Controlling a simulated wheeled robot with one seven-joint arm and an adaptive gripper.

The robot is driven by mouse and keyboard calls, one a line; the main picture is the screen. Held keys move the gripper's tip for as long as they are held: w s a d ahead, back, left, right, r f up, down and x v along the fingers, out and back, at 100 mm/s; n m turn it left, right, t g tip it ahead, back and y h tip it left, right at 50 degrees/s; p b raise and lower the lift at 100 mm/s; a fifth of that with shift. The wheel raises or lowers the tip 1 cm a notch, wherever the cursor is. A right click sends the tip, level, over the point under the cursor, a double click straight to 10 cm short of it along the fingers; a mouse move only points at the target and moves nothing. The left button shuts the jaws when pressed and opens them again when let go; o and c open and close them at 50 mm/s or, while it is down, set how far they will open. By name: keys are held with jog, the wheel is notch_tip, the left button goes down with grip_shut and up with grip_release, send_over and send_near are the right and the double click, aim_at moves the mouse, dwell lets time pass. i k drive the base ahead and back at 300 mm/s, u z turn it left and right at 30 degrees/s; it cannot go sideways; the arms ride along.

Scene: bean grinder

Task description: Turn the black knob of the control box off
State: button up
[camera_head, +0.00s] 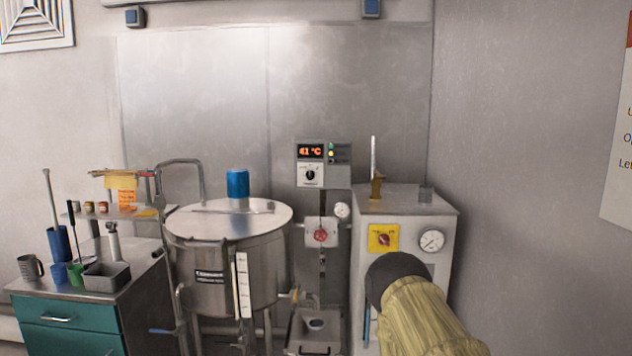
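The control box (323,163) is a grey box mounted at the middle of the metal back panel. Its orange display reads about 41 °C, with a small column of indicator lights to the right, one of them lit yellow-green. The black knob (310,174) is on a white dial plate below the display. Its pointer looks roughly vertical, but the dial markings are too small to read. My arm, in a tan sleeve with a dark end, rises from the lower right, below and to the right of the control box. My gripper does not show.
A steel tank (226,270) with a blue cap stands left of the box. A grey cabinet (407,212) with a red knob on a yellow plate (383,238) and a gauge (431,241) stands right. A red valve handle (320,235) sits below the box. A cluttered teal-drawer bench (70,311) is far left.

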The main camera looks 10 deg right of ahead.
aim_at(310, 175)
jog(key=u, duration=1.35)
jog(key=i, duration=1.65)
jog(key=z, duration=0.45)
